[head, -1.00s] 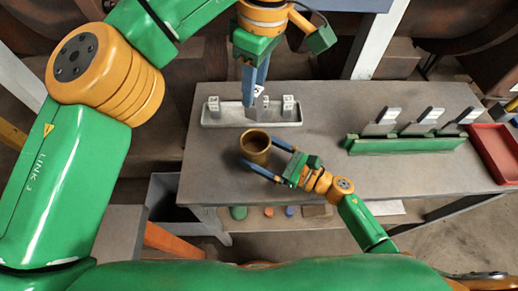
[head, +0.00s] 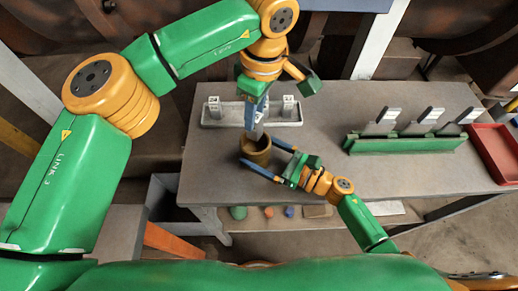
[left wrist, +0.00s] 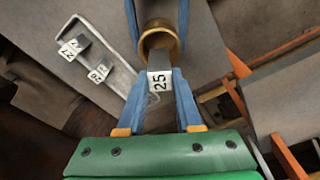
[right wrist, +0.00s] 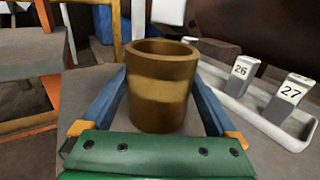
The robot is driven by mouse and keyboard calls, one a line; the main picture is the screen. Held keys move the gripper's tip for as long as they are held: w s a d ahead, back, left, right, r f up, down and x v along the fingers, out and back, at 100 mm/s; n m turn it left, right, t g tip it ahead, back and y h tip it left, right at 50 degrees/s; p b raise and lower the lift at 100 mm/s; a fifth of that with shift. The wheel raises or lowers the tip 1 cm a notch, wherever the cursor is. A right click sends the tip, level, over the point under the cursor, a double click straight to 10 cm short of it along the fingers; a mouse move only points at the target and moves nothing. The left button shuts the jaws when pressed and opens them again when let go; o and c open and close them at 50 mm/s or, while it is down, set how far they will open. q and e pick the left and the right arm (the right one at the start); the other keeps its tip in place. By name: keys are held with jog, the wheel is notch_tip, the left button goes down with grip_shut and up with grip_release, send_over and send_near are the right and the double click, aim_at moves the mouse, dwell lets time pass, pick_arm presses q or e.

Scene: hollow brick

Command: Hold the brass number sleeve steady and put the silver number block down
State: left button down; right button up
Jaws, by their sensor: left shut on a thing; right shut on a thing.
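The brass number sleeve (head: 257,153) stands upright at the table's front, its round mouth facing up. My right gripper (head: 261,152) is shut on it from both sides, as the right wrist view of the sleeve (right wrist: 162,90) shows. My left gripper (head: 254,124) is shut on the silver number block (left wrist: 159,78), whose end reads 25. The block hangs above the sleeve, apart from it; in the right wrist view the block (right wrist: 168,12) is over the sleeve's far right rim. The block's lower end is partly hidden.
A pale tray (head: 225,121) behind the sleeve holds silver blocks, including 26 (right wrist: 241,70) and 27 (right wrist: 288,95). A green rack (head: 405,145) with several grey upright plates and a red tray (head: 494,150) stand to the right.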

aim_at(255, 128)
pick_arm(q)
jog(key=shift+f, duration=2.4)
jog(key=c, duration=0.5)
grip_release()
notch_tip(255, 128, up, 12)
jog(key=d, duration=0.1)
jog(key=shift+s, duration=0.4)
jog(key=shift+d, duration=0.1)
pick_arm(e)
jog(key=o, duration=1.6)
jog(key=shift+c, duration=0.2)
